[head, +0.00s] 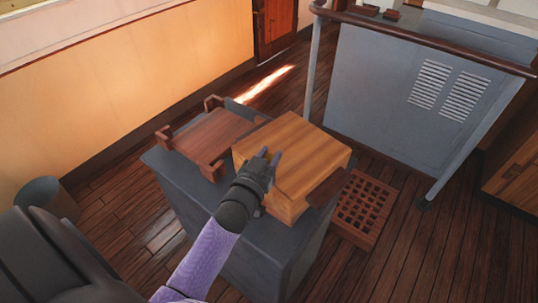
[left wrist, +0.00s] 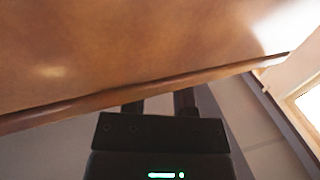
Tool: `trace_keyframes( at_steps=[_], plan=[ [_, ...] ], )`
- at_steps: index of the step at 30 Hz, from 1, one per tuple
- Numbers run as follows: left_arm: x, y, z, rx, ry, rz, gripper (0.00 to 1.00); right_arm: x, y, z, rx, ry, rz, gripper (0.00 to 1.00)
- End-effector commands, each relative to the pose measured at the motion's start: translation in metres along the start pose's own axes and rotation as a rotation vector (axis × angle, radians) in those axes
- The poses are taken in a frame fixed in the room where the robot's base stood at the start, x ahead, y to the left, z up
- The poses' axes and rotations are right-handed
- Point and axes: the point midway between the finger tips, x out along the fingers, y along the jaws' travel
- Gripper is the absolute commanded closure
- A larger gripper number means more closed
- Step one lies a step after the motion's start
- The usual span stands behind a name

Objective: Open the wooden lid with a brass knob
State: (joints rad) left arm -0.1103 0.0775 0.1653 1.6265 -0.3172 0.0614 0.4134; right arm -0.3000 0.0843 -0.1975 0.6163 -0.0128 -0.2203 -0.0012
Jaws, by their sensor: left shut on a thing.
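A light wooden box with a wooden lid (head: 300,145) stands on a grey pedestal. The lid covers its top, and I cannot tell if there is a gap under it. My left gripper (head: 267,160) is at the lid's near left edge, its fingers pointing up over the edge. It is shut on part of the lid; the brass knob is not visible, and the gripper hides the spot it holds. In the left wrist view the wooden surface (left wrist: 130,55) fills the top, with its edge running just above the dark fingers (left wrist: 158,103). My right gripper is not in view.
A dark red wooden tray-like rack (head: 215,135) sits left of the box on the grey pedestal (head: 262,240). A small dark wooden piece (head: 328,187) is at the box's right side. A wooden grating (head: 362,207) lies on the floor. A grey console (head: 400,105) with a rail stands behind.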

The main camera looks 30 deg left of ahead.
Motion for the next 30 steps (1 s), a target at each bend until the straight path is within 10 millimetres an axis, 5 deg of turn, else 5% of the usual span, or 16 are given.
trace_keyframes(
  at_steps=[23, 30],
  plan=[
    [0.000, 0.000, 0.000, 0.001, -0.003, 0.000, 1.00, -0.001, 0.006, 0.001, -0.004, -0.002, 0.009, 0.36],
    [0.013, 0.002, -0.017, 0.025, -0.055, 0.001, 1.00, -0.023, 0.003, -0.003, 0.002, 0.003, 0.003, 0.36]
  ],
)
